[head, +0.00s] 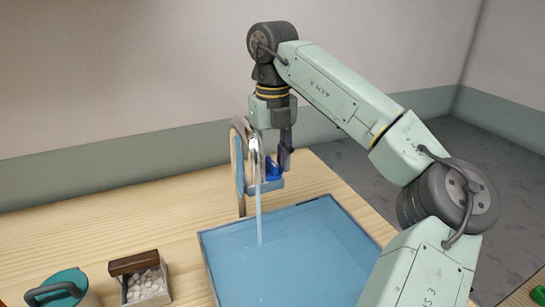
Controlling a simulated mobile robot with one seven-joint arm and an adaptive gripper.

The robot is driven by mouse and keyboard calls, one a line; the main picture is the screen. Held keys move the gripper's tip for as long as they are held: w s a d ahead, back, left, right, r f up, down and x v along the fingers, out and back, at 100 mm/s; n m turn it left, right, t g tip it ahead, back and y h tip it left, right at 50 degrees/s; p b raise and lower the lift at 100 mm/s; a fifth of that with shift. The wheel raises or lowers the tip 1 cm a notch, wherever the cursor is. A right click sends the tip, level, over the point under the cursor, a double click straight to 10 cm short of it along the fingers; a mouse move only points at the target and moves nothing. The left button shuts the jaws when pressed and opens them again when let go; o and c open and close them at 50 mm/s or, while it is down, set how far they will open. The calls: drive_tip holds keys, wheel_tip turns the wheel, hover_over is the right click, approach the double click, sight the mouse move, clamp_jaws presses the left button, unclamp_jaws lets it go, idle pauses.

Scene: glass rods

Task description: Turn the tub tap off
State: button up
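The tap has a curved chrome spout (247,137) standing at the far edge of the tub. A stream of water (258,215) runs from the spout into the tub. A blue handle (274,172) sits on the tap's right side. The tub (205,255) is square with a thin rim and holds blue water. My gripper (285,160) points down right at the blue handle, just behind and right of the spout. Its dark fingers overlap in this view, so neither their opening nor contact with the handle can be told.
A teal pot (66,283) with a dark handle stands at the lower left. Beside it is a small box (150,297) of pale pebbles with a brown block (133,262) across its back. The wooden table (110,225) is bare left of the tap. A wall rises behind.

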drive_tip(key=shift+c, duration=0.2)
clamp_jaws()
idle(0.4)
